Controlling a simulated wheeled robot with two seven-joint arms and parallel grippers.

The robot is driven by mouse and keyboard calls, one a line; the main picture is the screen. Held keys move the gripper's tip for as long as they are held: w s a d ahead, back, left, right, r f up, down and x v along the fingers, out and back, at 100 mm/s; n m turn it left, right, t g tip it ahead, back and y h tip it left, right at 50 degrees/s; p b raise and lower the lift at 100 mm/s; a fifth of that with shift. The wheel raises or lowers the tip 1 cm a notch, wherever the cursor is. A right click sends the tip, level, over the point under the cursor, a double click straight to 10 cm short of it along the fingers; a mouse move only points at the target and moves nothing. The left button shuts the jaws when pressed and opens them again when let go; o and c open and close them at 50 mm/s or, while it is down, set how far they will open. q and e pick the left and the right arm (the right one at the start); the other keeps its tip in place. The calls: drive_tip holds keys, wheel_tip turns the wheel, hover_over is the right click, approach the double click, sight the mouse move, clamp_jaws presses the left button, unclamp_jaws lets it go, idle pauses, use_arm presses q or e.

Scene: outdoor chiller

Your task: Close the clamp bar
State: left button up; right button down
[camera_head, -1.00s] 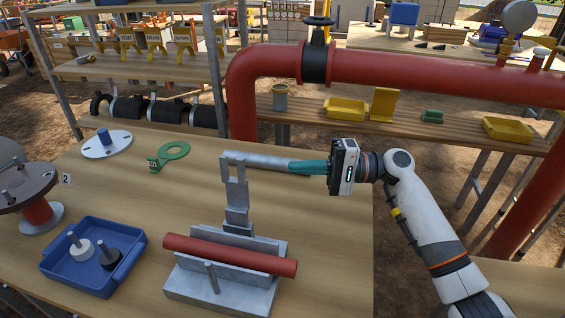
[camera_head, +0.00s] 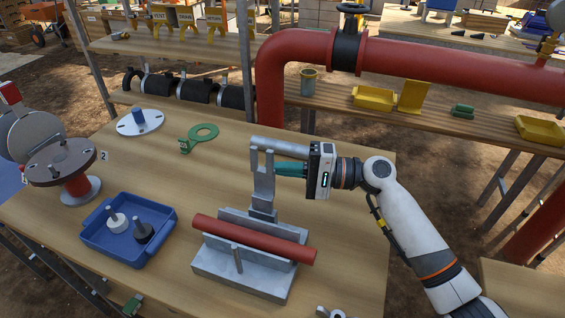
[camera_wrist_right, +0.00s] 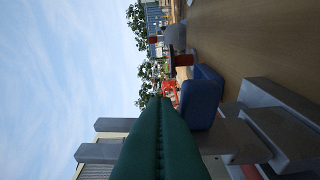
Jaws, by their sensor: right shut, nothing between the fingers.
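The grey clamp bar (camera_head: 264,188) with a forked top stands upright at the back of the grey cradle fixture (camera_head: 242,270). A red pipe (camera_head: 253,239) lies across the fixture's trough. My right gripper (camera_head: 277,168), with green fingers, is shut and empty. Its tips are right beside the bar's upper part, on its right; I cannot tell whether they touch. In the right wrist view the shut fingers (camera_wrist_right: 160,130) are seen with the bar's grey prongs (camera_wrist_right: 112,125) close by on the left. My left gripper is out of view.
A blue tray (camera_head: 165,222) with two knobbed pieces is left of the fixture. A grey cylinder (camera_head: 283,147) lies behind the bar. A green ring tag (camera_head: 203,133) and a white disc (camera_head: 140,122) lie farther back. A large red pipe run (camera_head: 430,74) stands behind the table.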

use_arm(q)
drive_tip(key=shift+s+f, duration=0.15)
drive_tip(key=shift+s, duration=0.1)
use_arm(e)
drive_tip(key=shift+s, duration=0.1)
